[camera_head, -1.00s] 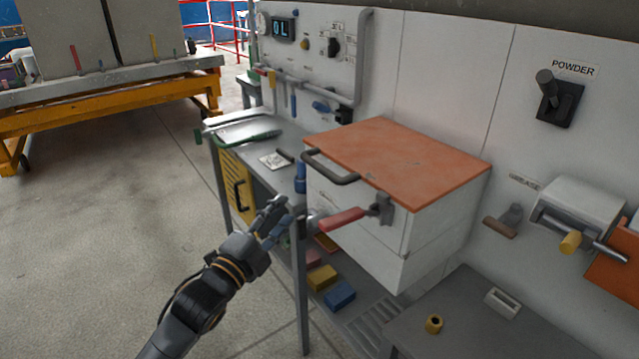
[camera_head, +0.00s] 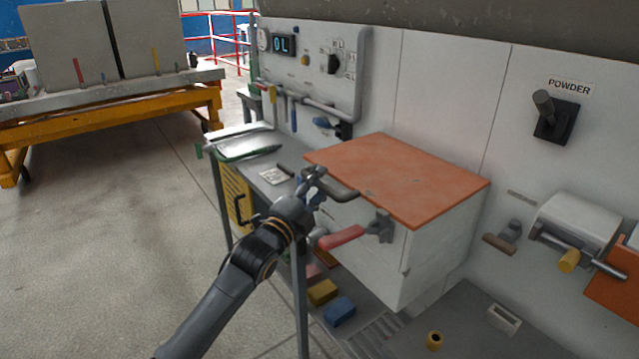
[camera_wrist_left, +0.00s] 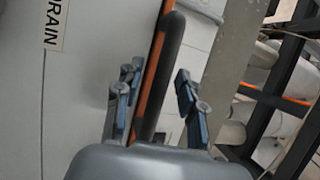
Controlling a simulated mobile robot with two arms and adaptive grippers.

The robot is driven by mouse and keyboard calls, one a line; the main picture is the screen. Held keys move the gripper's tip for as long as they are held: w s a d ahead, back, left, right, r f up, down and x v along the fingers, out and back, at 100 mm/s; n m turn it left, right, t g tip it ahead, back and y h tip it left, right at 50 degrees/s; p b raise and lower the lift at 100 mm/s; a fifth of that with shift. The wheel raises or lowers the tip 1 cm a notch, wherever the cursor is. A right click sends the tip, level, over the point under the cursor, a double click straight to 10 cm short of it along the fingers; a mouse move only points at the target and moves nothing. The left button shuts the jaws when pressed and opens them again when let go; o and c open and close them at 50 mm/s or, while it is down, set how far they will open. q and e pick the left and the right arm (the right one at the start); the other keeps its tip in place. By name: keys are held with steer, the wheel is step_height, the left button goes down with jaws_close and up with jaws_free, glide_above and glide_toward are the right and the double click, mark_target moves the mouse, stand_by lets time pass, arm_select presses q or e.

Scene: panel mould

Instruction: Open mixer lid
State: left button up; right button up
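The mixer is a white box (camera_head: 440,250) against the wall panel. Its flat orange lid (camera_head: 410,178) lies down on top. A dark bar handle (camera_head: 342,191) runs along the lid's left front edge. My left gripper (camera_head: 315,181) is at the left end of this handle. In the left wrist view, my left gripper (camera_wrist_left: 157,92) is open, with one finger on either side of the dark handle (camera_wrist_left: 172,55) and the orange lid edge (camera_wrist_left: 151,80). Gaps show beside both fingers, so it is not closed on the handle. My right gripper is in neither view.
A red-gripped lever (camera_head: 342,237) sticks out from the mixer's front below the handle, close to my left wrist. A grey bench (camera_head: 262,158) stands to the left, and coloured blocks (camera_head: 340,312) lie on a low shelf. The floor at left is clear.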

arm_select(q)
steer(key=shift+w+d, duration=0.1)
steer(key=shift+w, duration=0.1)
jaws_close()
